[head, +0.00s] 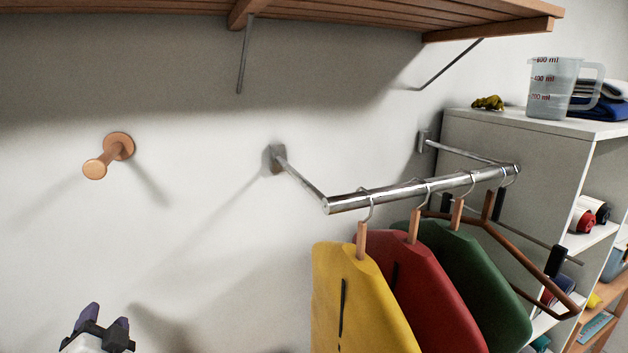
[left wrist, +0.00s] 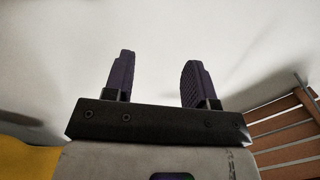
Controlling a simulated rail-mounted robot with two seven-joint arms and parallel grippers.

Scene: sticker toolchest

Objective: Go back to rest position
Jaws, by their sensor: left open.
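My left gripper (head: 105,325) is at the bottom left of the head view, in front of the white wall, with its purple-padded fingers pointing up. It is open and empty. In the left wrist view the two fingers (left wrist: 160,80) stand apart with only pale wall between them. My right gripper is in neither view.
A metal rail (head: 400,192) holds yellow (head: 345,300), red (head: 420,300) and green (head: 480,285) garments and a bare brown hanger (head: 515,255). A wooden peg (head: 105,158) juts from the wall. A slatted shelf (head: 490,25) hangs above. A white cabinet (head: 520,150) carries a measuring jug (head: 552,90).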

